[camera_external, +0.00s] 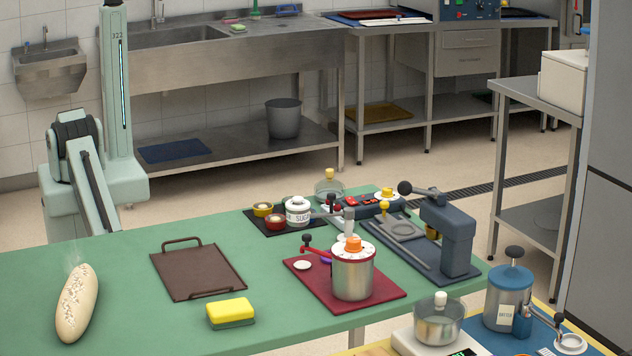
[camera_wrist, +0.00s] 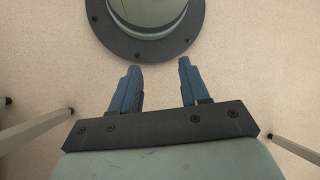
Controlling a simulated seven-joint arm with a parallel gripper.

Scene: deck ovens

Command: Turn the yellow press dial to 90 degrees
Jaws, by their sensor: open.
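The dark blue press (camera_external: 457,240) stands at the right end of the green table, with a black-knobbed lever on top. A small yellow part (camera_external: 432,231), which looks like its dial, shows on its left side, partly hidden by the press body. Its angle and any markings are too small to read. My gripper (camera_wrist: 159,66) is open and empty in the wrist view, with two blue fingers apart above the floor. The press does not show in that view. In the external view my arm is at the far left, well away from the press; the gripper cannot be made out there.
A steel pot with an orange knob (camera_external: 353,275) stands on a red mat (camera_external: 385,292), left of the press. A sponge (camera_external: 231,313), a brown tray (camera_external: 197,271) and a loaf (camera_external: 77,302) lie farther left. Behind the pot are a sugar jar (camera_external: 297,212) and small items.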

